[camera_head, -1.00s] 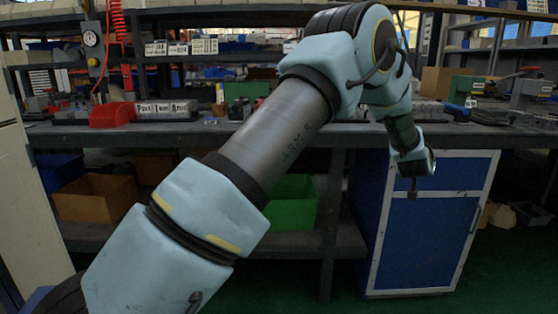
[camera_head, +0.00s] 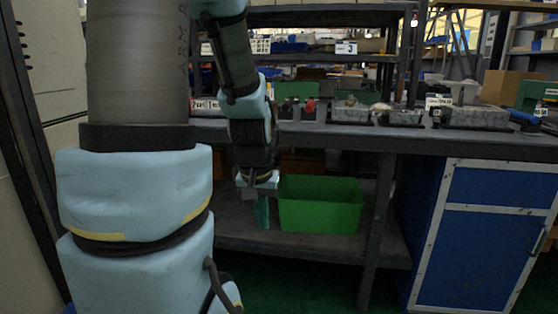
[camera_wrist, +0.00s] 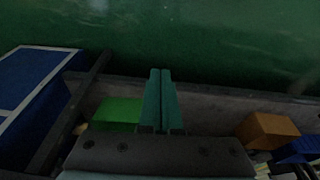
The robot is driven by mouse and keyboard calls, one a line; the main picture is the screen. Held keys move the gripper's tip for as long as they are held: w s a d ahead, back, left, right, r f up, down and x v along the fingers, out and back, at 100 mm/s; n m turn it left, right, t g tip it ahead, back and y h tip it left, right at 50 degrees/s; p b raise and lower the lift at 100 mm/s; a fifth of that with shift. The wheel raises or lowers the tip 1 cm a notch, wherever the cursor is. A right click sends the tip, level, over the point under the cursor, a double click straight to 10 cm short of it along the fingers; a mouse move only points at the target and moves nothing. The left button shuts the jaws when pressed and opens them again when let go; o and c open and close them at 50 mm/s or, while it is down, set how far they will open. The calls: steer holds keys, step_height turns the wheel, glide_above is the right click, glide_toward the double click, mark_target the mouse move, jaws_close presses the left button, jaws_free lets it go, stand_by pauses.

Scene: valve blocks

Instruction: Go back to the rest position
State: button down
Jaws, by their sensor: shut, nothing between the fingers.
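My gripper (camera_head: 262,213) hangs pointing down in front of the workbench, left of the green bin on the lower shelf. In the wrist view its two teal fingers (camera_wrist: 161,72) lie side by side, shut and empty. My arm's large links fill the left of the head view and hide part of the bench behind them.
The green bin (camera_head: 320,204) stands on the lower shelf (camera_head: 300,245). The benchtop (camera_head: 345,136) carries several metal blocks and small parts. A blue cabinet (camera_head: 488,235) stands at right. In the wrist view, green floor (camera_wrist: 200,40) is clear beyond the shelf edge.

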steer(key=s+a+r+p, duration=0.1)
steer(key=s+a+p, duration=0.1)
steer(key=s+a, duration=0.15)
steer(key=w+p+v, duration=0.2)
steer(key=p+v, duration=1)
steer(key=w+d+r+p+v, duration=0.1)
steer(key=w+p+v, duration=0.2)
steer(key=p+v, duration=0.9)
steer(key=shift+s+d+r+n+g, duration=0.25)
steer(key=shift+d+r+n+g, duration=0.05)
steer(key=shift+d+r+g, duration=0.1)
